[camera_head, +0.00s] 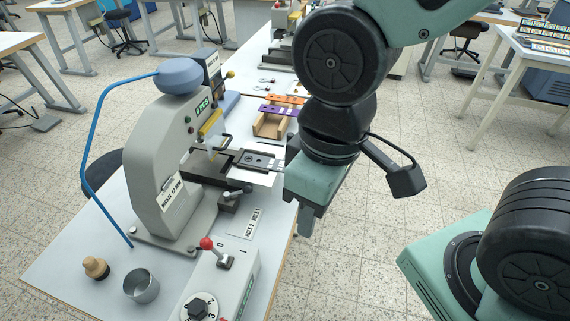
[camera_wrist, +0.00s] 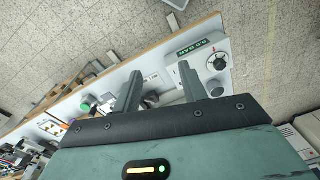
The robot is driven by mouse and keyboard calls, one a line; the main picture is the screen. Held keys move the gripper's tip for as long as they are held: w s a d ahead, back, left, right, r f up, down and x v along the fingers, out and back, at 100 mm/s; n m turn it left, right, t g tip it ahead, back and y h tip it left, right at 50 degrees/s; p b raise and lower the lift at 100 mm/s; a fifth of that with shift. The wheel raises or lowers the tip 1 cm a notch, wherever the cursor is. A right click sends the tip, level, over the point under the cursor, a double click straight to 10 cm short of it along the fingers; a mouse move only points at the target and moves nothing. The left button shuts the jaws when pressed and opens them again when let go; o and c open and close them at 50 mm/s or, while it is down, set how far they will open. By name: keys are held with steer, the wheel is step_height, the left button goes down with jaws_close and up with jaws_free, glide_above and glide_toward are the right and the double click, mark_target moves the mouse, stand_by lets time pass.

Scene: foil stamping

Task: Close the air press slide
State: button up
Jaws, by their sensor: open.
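The air press (camera_head: 150,165) is a grey C-shaped machine with a blue tank on top, standing on the white table in the head view. Its slide (camera_head: 258,162), a dark rail with a light grey plate, sticks out from under the press head toward the right table edge. My gripper (camera_head: 307,225) is just right of the slide's outer end, pointing down by the table edge. In the wrist view the two fingers of my gripper (camera_wrist: 160,82) are apart with nothing held between them. Whether they touch the slide cannot be seen.
A control box (camera_head: 225,280) with a red-knobbed lever and a dial stands at the table front; it also shows in the wrist view (camera_wrist: 207,65). A metal cup (camera_head: 142,287) and a wooden stamp (camera_head: 96,268) stand left. A wooden rack (camera_head: 270,124) lies behind the slide.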

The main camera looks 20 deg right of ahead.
steer(key=w+f+m, duration=0.1)
steer(key=m, duration=0.1)
steer(key=w+f+m+y+b, duration=0.1)
steer(key=w+m, duration=0.1)
steer(key=w+f+m+g+b, duration=0.1)
steer(key=m, duration=0.1)
steer(key=shift+w+d+f+y, duration=0.2)
steer(key=shift+w+d+y, duration=0.1)
steer(key=shift+w+d, duration=0.1)
jaws_close()
steer(key=w+d+f+m+t+y+b, duration=0.3)
steer(key=w+d+f+m, duration=0.3)
steer(key=w+d+m, duration=0.65)
steer(key=w+d+f+m+t+y+b, duration=0.25)
steer(key=w+d+f+m+b, duration=0.2)
steer(key=w+d+m, duration=0.8)
steer(key=a+f, duration=0.2)
steer(key=a, duration=0.1)
steer(key=w+a+f+m, duration=0.1)
steer(key=a+f, duration=0.2)
steer(key=a, duration=0.1)
steer(key=w+a+f+m+t, duration=0.1)
steer(key=a+f, duration=0.1)
steer(key=a, duration=0.1)
steer(key=shift+a+f+h+p, duration=0.15)
steer(key=shift+f+h+p, duration=0.1)
steer(key=shift+p, duration=0.15)
steer(key=shift+w+a, duration=0.5)
steer(key=shift+a, duration=0.05)
